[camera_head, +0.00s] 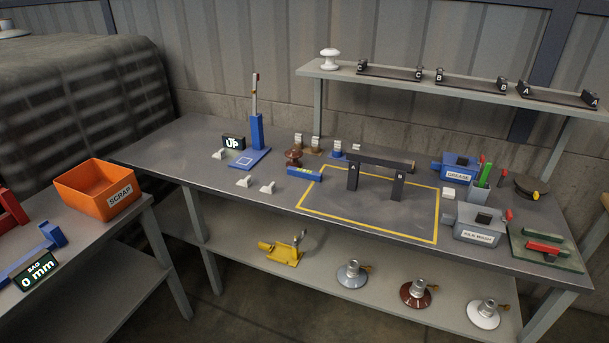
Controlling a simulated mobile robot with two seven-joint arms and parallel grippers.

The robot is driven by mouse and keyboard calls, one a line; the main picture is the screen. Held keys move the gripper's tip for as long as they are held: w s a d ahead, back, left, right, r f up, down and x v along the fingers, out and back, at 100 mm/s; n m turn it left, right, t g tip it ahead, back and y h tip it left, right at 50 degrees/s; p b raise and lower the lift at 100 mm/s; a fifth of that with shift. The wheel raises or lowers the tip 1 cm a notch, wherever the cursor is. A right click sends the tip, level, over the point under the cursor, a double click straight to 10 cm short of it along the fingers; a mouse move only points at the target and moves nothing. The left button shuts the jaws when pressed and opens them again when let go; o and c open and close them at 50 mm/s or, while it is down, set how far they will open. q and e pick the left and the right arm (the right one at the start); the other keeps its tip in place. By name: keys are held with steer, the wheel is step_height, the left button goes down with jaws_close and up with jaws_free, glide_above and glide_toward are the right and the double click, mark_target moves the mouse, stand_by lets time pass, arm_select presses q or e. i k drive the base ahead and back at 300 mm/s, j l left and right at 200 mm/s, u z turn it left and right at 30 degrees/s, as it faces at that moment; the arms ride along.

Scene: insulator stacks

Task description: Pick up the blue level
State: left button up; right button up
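The blue level (304,173) is a short blue bar with a small yellow-green patch near its middle. It lies flat on the grey workbench (190,150), at the upper left corner of the yellow outlined area (367,230). A brown insulator (293,157) stands just behind it and a white wedge-shaped piece (267,187) sits to its left. Nothing covers the level. Neither of my grippers shows in the head view.
A dark stand marked A and B (380,160) rises inside the yellow outline, right of the level. A blue upright post (256,132) stands behind left. An orange scrap bin (95,188) is on the left table.

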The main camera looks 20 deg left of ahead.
mark_target(299, 173)
steer(key=i+j, duration=0.2)
steer(key=j, duration=0.2)
steer(key=i+j, duration=0.2)
steer(key=j, duration=0.2)
steer(key=i+j, duration=0.2)
steer(key=j, duration=0.15)
steer(key=i+j, duration=0.2)
steer(key=j, duration=0.2)
